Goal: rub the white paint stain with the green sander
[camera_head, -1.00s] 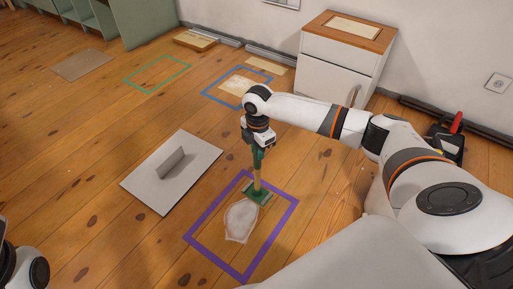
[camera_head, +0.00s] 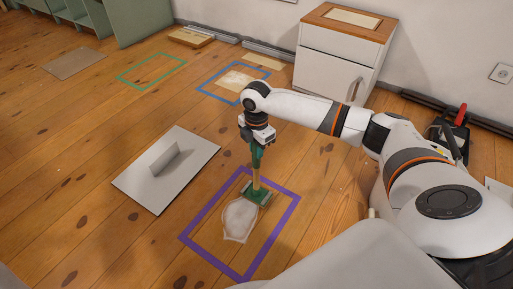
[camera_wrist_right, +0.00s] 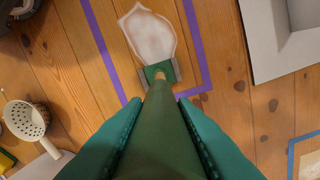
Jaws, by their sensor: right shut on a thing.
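The white paint stain (camera_head: 240,219) is a pale rounded patch on the wooden floor, inside a purple outline (camera_head: 208,206). It also shows in the right wrist view (camera_wrist_right: 148,38). The green sander (camera_head: 257,195) has a flat green head and a long handle, tan below and green above. Its head is down at the stain's edge, at the upper right in the head view; the wrist view shows it meeting that end. My right gripper (camera_head: 257,152) is shut on the handle, with teal fingers on both sides in the wrist view (camera_wrist_right: 158,120). My left gripper is out of view.
A grey-white board with an upright fin (camera_head: 165,170) lies left of the purple outline. Blue (camera_head: 205,88) and green (camera_head: 151,70) outlines lie farther back. A white cabinet (camera_head: 335,62) stands by the wall. A white perforated cup (camera_wrist_right: 26,120) shows in the wrist view.

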